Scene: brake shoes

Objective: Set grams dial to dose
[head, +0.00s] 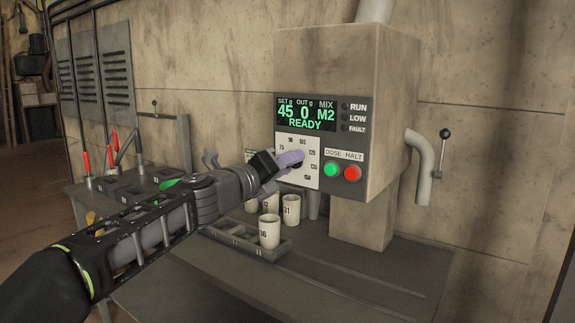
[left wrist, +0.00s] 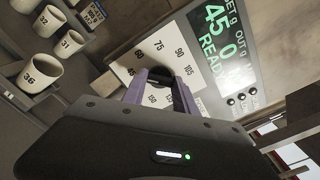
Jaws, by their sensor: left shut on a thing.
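The dosing machine (head: 345,60) stands against the wall. Its screen (head: 305,113) reads SET g 45, OUT g 0, MIX M2, READY. The dark dial knob (left wrist: 161,77) sits mid-plate. My left gripper (head: 291,159) is at the plate, its purple fingers (left wrist: 158,86) shut on the knob. The fingers hide much of the knob, so its pointer is not clear. My right gripper is not in view.
Green (head: 331,169) and red (head: 352,173) buttons, labelled DOSE and HALT, sit just right of the plate. Numbered cups, including one marked 36 (head: 269,232), stand in and by a tray (head: 248,242) below. A lever (head: 441,150) is at the right. The bench front is clear.

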